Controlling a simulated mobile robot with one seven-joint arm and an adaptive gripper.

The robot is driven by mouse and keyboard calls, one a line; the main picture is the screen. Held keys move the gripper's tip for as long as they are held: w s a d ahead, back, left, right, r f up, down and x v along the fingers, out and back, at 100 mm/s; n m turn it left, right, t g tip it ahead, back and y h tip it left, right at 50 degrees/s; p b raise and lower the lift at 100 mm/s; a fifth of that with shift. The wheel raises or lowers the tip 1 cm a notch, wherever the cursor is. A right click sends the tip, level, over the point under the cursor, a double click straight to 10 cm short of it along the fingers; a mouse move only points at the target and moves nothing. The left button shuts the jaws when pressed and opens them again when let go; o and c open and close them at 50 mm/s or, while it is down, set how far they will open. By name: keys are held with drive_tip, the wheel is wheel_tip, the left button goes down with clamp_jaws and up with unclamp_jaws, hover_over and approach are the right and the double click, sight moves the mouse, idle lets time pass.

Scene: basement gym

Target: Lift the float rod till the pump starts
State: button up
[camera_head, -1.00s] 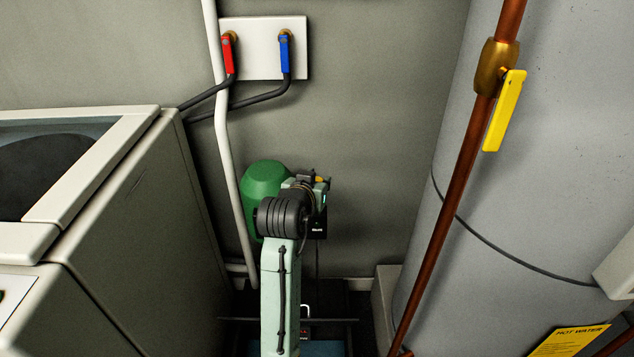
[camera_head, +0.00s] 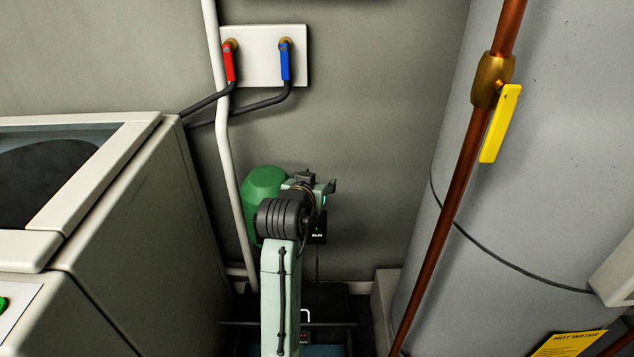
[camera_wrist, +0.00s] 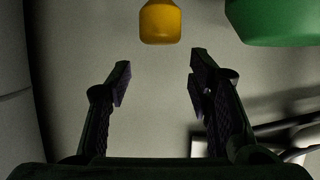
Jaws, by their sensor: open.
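In the wrist view a yellow-orange knob (camera_wrist: 160,22) sits at the top centre, beyond my fingertips and in line with the gap between them. I cannot tell for sure that it belongs to the float rod. My gripper (camera_wrist: 160,82) is open and empty, with a finger on each side. In the head view my gripper (camera_head: 325,187) is small and partly hidden by my arm; the knob does not show there. The green pump housing (camera_head: 264,187) is just left of my wrist; a green body (camera_wrist: 275,20) also fills the wrist view's upper right. A thin dark vertical line (camera_head: 317,265) may be the rod.
A pale cabinet (camera_head: 140,230) stands close on the left. A copper pipe (camera_head: 462,165) with a yellow lever (camera_head: 500,124) and a large grey tank (camera_head: 540,190) stand on the right. A white pipe (camera_head: 222,130) runs down the wall behind my arm.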

drive_tip(key=v, duration=1.2)
